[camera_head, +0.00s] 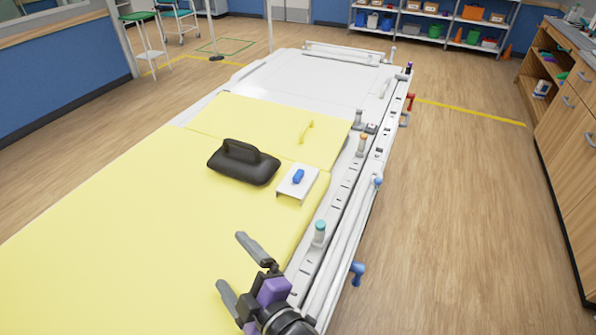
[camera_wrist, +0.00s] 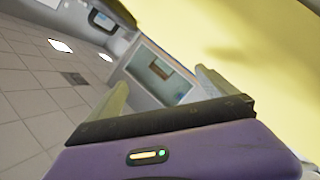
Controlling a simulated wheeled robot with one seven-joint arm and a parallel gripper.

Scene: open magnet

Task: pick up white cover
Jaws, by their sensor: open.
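The white cover (camera_head: 289,190) is a small flat white plate with a blue handle (camera_head: 298,176) on top. It lies on the yellow pad near the pad's right edge, beside a black handled block (camera_head: 243,162). My gripper (camera_head: 229,260) is at the bottom of the head view, nearer to the camera than the cover and to its lower left. Its two grey fingers are spread, with nothing between them. In the wrist view the open gripper (camera_wrist: 160,88) shows no cover, only yellow surface and a tilted view of the room.
The yellow pad (camera_head: 120,240) covers the near part of a long white table (camera_head: 310,80). Several knobs, including a teal-topped one (camera_head: 319,232), stand along the table's right rail. A yellow handle (camera_head: 306,131) lies beyond the cover. Wooden cabinets (camera_head: 570,130) stand at the right.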

